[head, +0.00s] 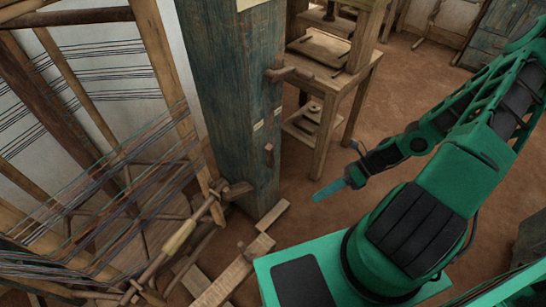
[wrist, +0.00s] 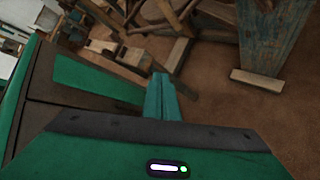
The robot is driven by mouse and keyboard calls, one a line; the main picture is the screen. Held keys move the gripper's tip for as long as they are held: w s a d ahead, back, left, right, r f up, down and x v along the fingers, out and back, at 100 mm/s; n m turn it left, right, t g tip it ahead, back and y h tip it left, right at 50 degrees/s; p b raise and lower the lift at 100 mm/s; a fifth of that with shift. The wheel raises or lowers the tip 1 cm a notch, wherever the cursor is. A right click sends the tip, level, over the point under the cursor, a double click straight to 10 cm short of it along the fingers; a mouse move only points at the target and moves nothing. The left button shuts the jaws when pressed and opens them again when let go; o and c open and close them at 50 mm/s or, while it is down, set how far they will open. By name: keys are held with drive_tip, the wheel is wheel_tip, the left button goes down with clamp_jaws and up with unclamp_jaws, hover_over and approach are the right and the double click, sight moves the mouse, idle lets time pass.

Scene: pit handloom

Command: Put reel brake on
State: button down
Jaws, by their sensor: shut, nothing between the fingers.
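A blue-grey wooden post (head: 237,95) stands in the middle of the head view. A wooden lever or peg (head: 290,74) sticks out to the right from its upper part. A smaller wooden handle (head: 269,155) hangs lower on the same post, below small pale labels (head: 258,125). I cannot tell which of these is the reel brake. My gripper (head: 328,190), with teal fingers, is shut and empty, to the right of the post and apart from it. Its fingers (wrist: 160,96) also show together in the wrist view, touching nothing.
The loom frame with stretched threads (head: 120,160) fills the left. Wooden beams (head: 235,275) lie on the floor by the post's foot. A wooden stand (head: 335,85) is behind the post. The brown floor (head: 415,85) at the right is mostly clear.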

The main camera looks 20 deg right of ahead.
sight(271, 157)
drive_tip(key=w+a+r+m+t+y, duration=0.2)
drive_tip(key=w+a+m+t+y, duration=0.1)
drive_tip(key=w+m+t, duration=0.5)
drive_tip(key=w+a+m, duration=0.1)
drive_tip(key=w+m, duration=0.1)
drive_tip(key=shift+w+a+r+m, duration=0.15)
drive_tip(key=shift+w+a+m, duration=0.1)
drive_tip(key=shift+w+m, duration=0.1)
drive_tip(key=x, duration=1)
drive_tip(key=shift+w+d+r, duration=0.3)
drive_tip(key=shift+w+d, duration=0.35)
drive_tip(key=shift+d, duration=0.05)
drive_tip(key=shift+w+d+r, duration=0.3)
drive_tip(key=shift+w+d, duration=0.35)
drive_tip(key=shift+d, duration=0.05)
drive_tip(key=shift+d, duration=0.1)
